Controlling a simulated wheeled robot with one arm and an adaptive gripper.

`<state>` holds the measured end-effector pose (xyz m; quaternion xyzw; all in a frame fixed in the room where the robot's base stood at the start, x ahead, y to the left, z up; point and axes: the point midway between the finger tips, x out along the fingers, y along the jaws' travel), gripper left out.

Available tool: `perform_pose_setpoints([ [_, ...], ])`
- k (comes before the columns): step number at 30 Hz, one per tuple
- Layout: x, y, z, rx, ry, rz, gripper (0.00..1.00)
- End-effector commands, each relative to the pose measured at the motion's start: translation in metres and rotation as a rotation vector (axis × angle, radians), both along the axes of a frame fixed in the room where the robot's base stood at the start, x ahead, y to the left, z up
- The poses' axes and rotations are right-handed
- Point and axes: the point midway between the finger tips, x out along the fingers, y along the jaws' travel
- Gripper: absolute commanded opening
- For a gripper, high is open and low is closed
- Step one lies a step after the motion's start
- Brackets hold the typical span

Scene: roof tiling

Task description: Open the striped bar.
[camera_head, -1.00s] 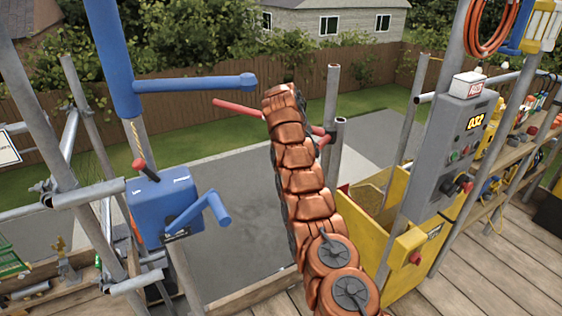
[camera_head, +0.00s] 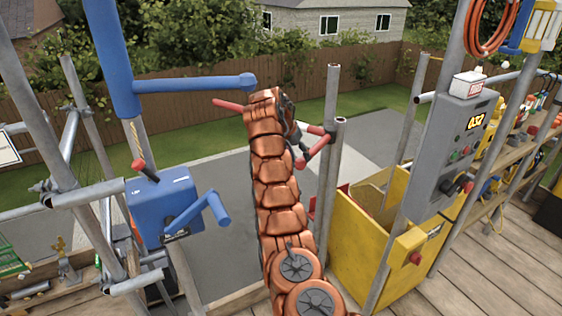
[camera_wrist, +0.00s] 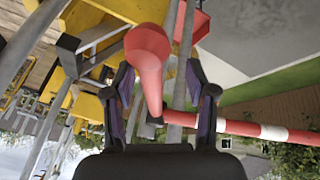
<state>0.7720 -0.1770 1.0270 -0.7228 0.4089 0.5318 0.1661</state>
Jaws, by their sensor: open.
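The striped bar (camera_wrist: 262,131) is red and white and runs to the right in the wrist view. In the head view its red end (camera_head: 229,105) shows left of my arm, and the arm hides its middle. A red handle (camera_wrist: 150,65) with a rounded end stands in front of my gripper in the wrist view; it also shows in the head view (camera_head: 314,150), right of my arm near the grey posts. My gripper (camera_wrist: 160,80) is open, with its dark fingers on either side of the handle in the picture. I cannot tell whether they touch it.
Two upright grey posts (camera_head: 332,110) stand close right of my arm. A yellow bin (camera_head: 375,250) and a grey control panel (camera_head: 455,140) are farther right. A blue crank box (camera_head: 165,205) and a blue horizontal arm (camera_head: 195,84) stand on the left.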

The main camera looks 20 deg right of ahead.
Motion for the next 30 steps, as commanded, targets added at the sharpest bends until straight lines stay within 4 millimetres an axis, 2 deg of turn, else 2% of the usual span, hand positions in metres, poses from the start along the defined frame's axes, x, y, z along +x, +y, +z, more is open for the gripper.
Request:
perform_pose_setpoints([
  [1, 0.0, 0.011, -0.001, 0.005, 0.003, 0.009, 0.56],
  [12, -0.005, 0.049, -0.002, 0.008, 0.003, 0.021, 0.56],
  [24, -0.015, 0.067, -0.001, 0.005, 0.004, 0.006, 0.56],
  [30, -0.016, 0.07, -0.001, 0.005, 0.004, 0.006, 0.56],
])
